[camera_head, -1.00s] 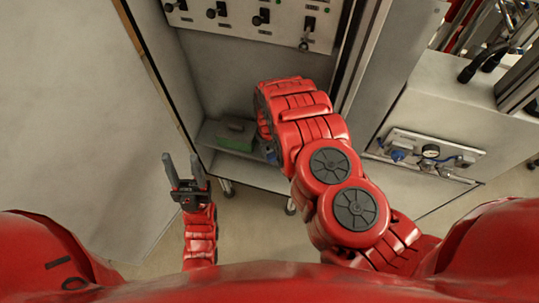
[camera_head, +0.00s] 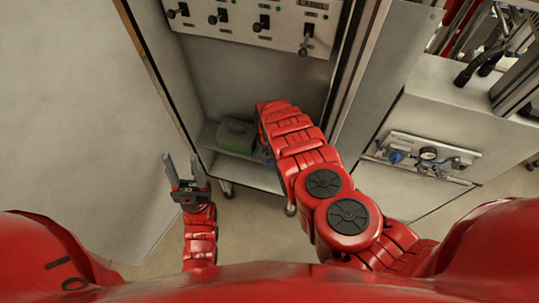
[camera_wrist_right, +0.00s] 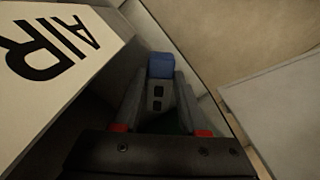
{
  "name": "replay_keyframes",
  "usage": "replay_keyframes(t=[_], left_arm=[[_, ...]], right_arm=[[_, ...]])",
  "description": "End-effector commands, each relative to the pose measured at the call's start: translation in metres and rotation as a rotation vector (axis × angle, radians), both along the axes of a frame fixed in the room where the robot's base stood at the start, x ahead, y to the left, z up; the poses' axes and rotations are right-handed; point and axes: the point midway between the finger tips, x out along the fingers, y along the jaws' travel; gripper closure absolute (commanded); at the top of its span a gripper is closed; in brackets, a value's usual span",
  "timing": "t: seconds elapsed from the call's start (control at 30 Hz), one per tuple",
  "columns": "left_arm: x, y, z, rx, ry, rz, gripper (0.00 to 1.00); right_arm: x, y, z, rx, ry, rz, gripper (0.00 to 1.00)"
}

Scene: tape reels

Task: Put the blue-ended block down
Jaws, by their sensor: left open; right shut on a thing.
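The blue-ended block (camera_wrist_right: 158,92) stands between the two fingers of my right gripper (camera_wrist_right: 160,88) in the right wrist view. Its blue end points away from the wrist, and its pale body has dark square marks. The right gripper is shut on it. In the head view my right forearm (camera_head: 295,140) reaches into the cabinet and hides most of that gripper. A small bit of blue shows beside it, near the shelf. My left gripper (camera_head: 187,172) is open and empty, left of the cabinet, fingers pointing up in the picture.
A switch panel (camera_head: 250,22) is above. A pale surface marked AIR (camera_wrist_right: 55,45) lies close on the left in the right wrist view.

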Motion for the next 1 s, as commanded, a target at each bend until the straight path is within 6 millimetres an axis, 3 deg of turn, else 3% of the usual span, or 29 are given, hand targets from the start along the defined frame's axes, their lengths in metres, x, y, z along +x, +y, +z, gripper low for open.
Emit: replay_keyframes(t=[0.07,0.1,0.27,0.67,1.0], left_arm=[[0.0,0.0,-0.002,0.0,0.0,0.0,0.5],[0.0,0.0,-0.003,0.0,0.0,0.0,0.5],[0.0,0.0,-0.002,0.0,0.0,0.0,0.5],[0.0,0.0,0.0,0.0,0.0,0.0,0.5],[0.0,0.0,-0.005,0.0,0.0,0.0,0.5]], right_arm=[[0.0,0.0,-0.003,0.0,0.0,0.0,1.0],[0.0,0.0,-0.003,0.0,0.0,0.0,0.56],[0.0,0.0,-0.002,0.0,0.0,0.0,0.28],[0.001,0.0,0.003,0.0,-0.001,-0.001,0.28],[0.001,0.001,0.037,0.001,0.0,-0.001,0.28]])
